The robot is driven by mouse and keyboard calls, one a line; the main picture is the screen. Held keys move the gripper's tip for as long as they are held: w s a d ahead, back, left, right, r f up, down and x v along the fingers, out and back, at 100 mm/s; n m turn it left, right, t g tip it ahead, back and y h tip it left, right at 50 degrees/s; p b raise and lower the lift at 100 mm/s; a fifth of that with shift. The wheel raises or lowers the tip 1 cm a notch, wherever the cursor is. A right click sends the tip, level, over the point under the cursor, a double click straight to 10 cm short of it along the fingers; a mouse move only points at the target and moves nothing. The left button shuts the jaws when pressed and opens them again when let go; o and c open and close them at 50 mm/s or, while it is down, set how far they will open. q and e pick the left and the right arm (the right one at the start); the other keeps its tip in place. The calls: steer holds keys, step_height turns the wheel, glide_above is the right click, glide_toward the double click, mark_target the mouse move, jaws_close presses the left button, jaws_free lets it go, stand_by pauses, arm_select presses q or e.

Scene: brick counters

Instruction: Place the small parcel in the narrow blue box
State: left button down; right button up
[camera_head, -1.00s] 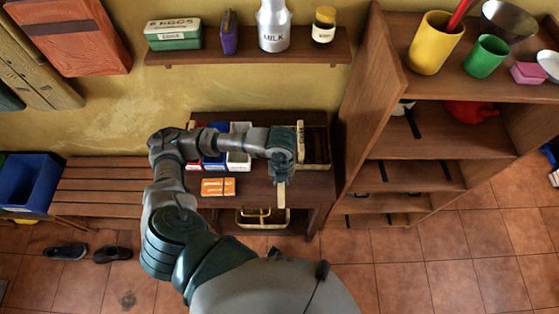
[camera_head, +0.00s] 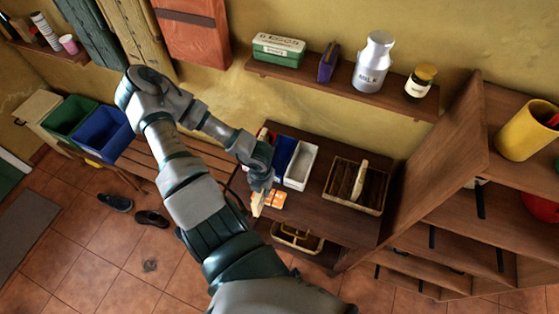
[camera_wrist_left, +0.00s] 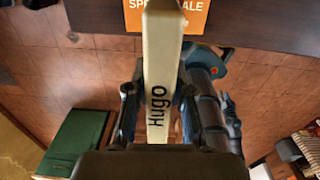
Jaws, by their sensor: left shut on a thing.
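My left gripper (camera_head: 259,188) is shut on a narrow cream parcel (camera_head: 257,204), held near the table's front left corner. In the left wrist view the parcel (camera_wrist_left: 160,75) stands between the fingers, lettered "Hugo". The narrow blue box (camera_head: 284,151) stands at the back of the table (camera_head: 318,203), between a red box (camera_head: 266,134) and a white box (camera_head: 301,165). My forearm and gripper hide part of the red box and the blue box's near left side. A similar cream piece (camera_head: 359,178) stands in the brown basket (camera_head: 341,204). My right gripper is not visible.
An orange sale card (camera_head: 276,199) lies beside the gripper, also seen in the left wrist view (camera_wrist_left: 193,14). A handled basket (camera_head: 298,239) sits below the tabletop. A wall shelf (camera_head: 340,92) hangs behind, and a tall shelf unit (camera_head: 440,172) bounds the right side.

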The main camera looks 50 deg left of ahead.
arm_select(q)
steer(key=shift+s+a+r, duration=0.3)
steer(key=shift+a+r, duration=0.1)
steer(key=shift+r, duration=0.2)
steer(key=shift+w+a+r, duration=0.1)
steer(key=shift+w+a, duration=0.15)
steer(key=shift+w, duration=0.05)
steer(key=w+a, duration=0.5)
steer(key=w, duration=0.3)
steer(key=w+a, duration=0.5)
steer(key=w, duration=0.3)
step_height(320, 180, down, 7)
steer(key=shift+w+r+p, duration=0.1)
steer(key=shift+p, duration=0.85)
steer(key=shift+w+a+f, duration=0.1)
steer(key=shift+a+f, duration=0.1)
steer(key=shift+f, duration=0.05)
steer(key=c, duration=1.3)
jaws_free()
steer(key=shift+d, duration=0.1)
